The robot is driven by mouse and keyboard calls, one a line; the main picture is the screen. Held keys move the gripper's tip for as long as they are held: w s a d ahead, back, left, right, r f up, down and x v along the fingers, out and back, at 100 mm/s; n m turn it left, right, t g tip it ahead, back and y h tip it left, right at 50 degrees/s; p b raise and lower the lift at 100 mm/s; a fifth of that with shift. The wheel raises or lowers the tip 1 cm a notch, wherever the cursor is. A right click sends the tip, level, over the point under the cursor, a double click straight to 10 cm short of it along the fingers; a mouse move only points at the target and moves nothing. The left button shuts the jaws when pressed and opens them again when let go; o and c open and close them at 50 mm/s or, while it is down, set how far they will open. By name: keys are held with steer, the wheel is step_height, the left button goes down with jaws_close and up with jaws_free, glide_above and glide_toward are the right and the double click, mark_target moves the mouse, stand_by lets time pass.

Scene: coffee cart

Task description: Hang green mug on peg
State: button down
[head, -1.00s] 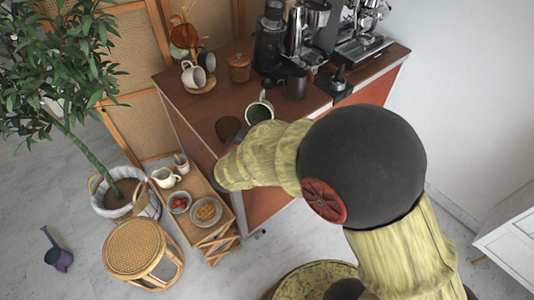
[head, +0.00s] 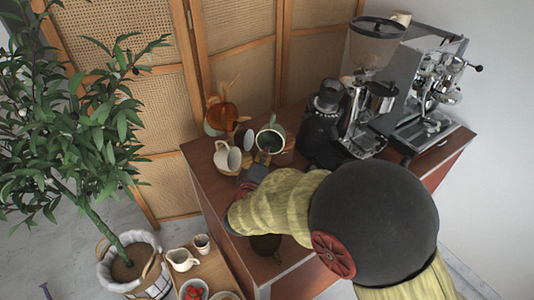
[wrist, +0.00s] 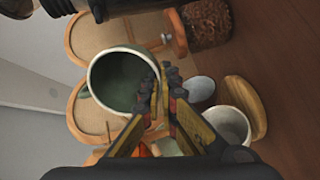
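The green mug (head: 270,138) is in the air above the cart top, its mouth toward the camera. My gripper (wrist: 160,97) is shut on the mug's rim and wall. In the head view, my gripper (head: 262,168) is partly hidden by my arm. A white mug (head: 228,157) and a second mug (head: 246,138) are at the stand, beside the green mug. The pegs cannot be made out.
A glass kettle (head: 221,117) stands behind the mugs. The grinder (head: 322,130) and espresso machine (head: 425,105) stand to the right. A jar of beans (wrist: 207,22) is close to the mug. A dark green round mat (head: 266,244) lies on the cart top. A rattan screen (head: 245,60) stands behind.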

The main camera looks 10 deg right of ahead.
steer(key=w+a+f, duration=0.2)
steer(key=w+a, duration=0.3)
steer(key=a, duration=0.3)
steer(key=shift+p, duration=0.4)
stand_by(0.5)
stand_by(0.9)
steer(key=c, duration=2)
jaws_free()
steer(key=shift+f, duration=0.1)
steer(key=shift+o, duration=0.2)
steer(key=shift+s, duration=0.1)
